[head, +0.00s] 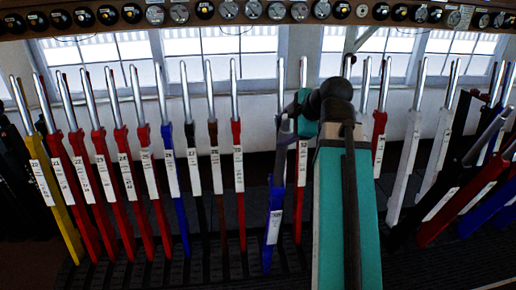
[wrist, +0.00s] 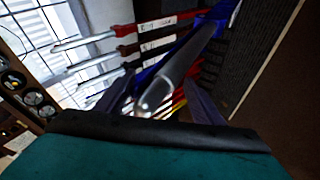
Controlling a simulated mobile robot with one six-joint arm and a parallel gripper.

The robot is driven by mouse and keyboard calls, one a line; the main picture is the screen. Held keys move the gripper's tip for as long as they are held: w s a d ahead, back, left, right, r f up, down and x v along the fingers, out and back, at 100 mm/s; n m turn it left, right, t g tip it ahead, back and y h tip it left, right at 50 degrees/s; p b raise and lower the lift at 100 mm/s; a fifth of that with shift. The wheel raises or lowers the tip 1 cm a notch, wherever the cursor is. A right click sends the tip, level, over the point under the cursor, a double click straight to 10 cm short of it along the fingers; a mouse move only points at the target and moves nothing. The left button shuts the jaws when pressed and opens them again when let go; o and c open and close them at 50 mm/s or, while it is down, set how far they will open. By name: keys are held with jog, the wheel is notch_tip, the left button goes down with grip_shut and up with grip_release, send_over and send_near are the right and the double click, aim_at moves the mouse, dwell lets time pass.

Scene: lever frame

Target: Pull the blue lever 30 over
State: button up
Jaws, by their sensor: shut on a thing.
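The blue lever (head: 275,205) stands right of the red lever 29, with a bright metal handle and a white label too small to read surely. Its blue body and label sit lower in the head view than its neighbours', so it seems to lean out of the row towards me. My gripper (head: 287,122) is at its handle, partly hidden by my teal arm. In the wrist view the metal handle of the blue lever (wrist: 205,30) runs between the two dark fingers of my gripper (wrist: 162,92), which are shut on it. The exact contact is blurred.
A red lever (head: 238,160) stands close on the left, and another red lever (head: 303,175) close on the right, partly behind my arm. A second blue lever (head: 175,190) is farther left. White levers (head: 405,160) stand to the right. A shelf with round dials (head: 228,10) runs above.

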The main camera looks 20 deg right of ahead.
jog(key=shift+s+d+f, duration=0.1)
jog(key=shift+s+f, duration=0.2)
jog(key=o, duration=1)
jog(key=shift+s, duration=0.1)
jog(key=shift+s+r, duration=0.1)
jog(key=shift+r, duration=0.1)
jog(key=shift+r+p, duration=0.5)
jog(key=shift+r, duration=0.1)
jog(key=r+p, duration=0.1)
jog(key=r, duration=0.1)
jog(key=s+r+p, duration=0.1)
jog(key=r+p, duration=0.1)
jog(key=r, duration=0.1)
jog(key=r+p, duration=0.1)
jog(key=r, duration=0.1)
jog(key=shift+s+a+r+p, duration=0.3)
jog(key=shift+a+r, duration=0.05)
